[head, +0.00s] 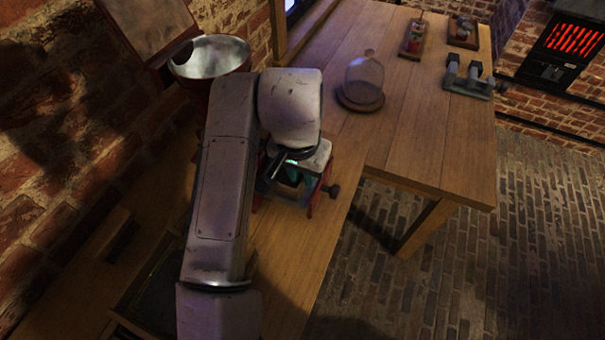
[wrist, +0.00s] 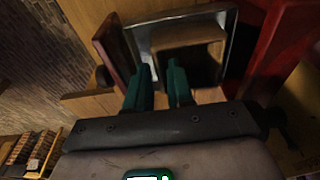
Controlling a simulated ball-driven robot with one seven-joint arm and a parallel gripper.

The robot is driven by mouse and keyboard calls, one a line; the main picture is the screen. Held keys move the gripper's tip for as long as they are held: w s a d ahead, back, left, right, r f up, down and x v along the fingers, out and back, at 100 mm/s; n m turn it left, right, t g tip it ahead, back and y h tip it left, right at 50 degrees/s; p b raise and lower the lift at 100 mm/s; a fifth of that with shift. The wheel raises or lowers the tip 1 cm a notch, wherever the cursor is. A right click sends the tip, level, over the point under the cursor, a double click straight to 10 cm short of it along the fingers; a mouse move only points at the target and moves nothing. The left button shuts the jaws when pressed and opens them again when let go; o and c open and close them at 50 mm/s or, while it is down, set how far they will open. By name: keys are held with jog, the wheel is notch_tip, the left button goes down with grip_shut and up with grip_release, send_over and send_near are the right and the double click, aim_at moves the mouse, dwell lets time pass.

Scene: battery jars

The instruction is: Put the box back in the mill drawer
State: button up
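The mill stands on the bench in the head view, mostly behind my arm; its red stand (head: 316,200) shows below my wrist. In the wrist view a small brown box (wrist: 190,36) with a dark hollow lies within the grey metal rim of the drawer (wrist: 150,28). A dark red panel (wrist: 116,48) is at the drawer's left. My gripper (wrist: 158,68) has two teal fingers at the box's near left side, with a gap between them. One finger is left of the box wall, the other over the hollow. I cannot tell whether they touch the wall.
A red part (wrist: 285,45) rises close on the right in the wrist view. In the head view a metal hopper (head: 210,57) stands behind my arm, and a glass bell jar (head: 364,78) stands further back.

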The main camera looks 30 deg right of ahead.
notch_tip(320, 180, up, 10)
jog(key=s+a, duration=0.1)
jog(key=shift+r, duration=0.2)
jog(key=w+d+f+n+t+h, duration=0.1)
jog(key=d+f+n+t+h, duration=0.15)
jog(key=d, duration=0.95)
jog(key=s+d+f+n+h, duration=0.25)
jog(key=s+d+f, duration=0.2)
jog(key=f, duration=0.35)
jog(key=s+a+f+n+g+y, duration=0.1)
jog(key=s+a+f+n+y, duration=0.1)
jog(key=s+f, duration=0.6)
jog(key=s+a+f+n+g+y, duration=0.1)
jog(key=s+a+f+n+y, duration=0.2)
jog(key=s+f, duration=0.6)
jog(key=shift+s+a+g+y, duration=0.35)
jog(key=shift+s+a+y, duration=0.35)
jog(key=shift+a, duration=0.55)
jog(key=shift+f, duration=0.1)
jog(key=shift+c, duration=0.5)
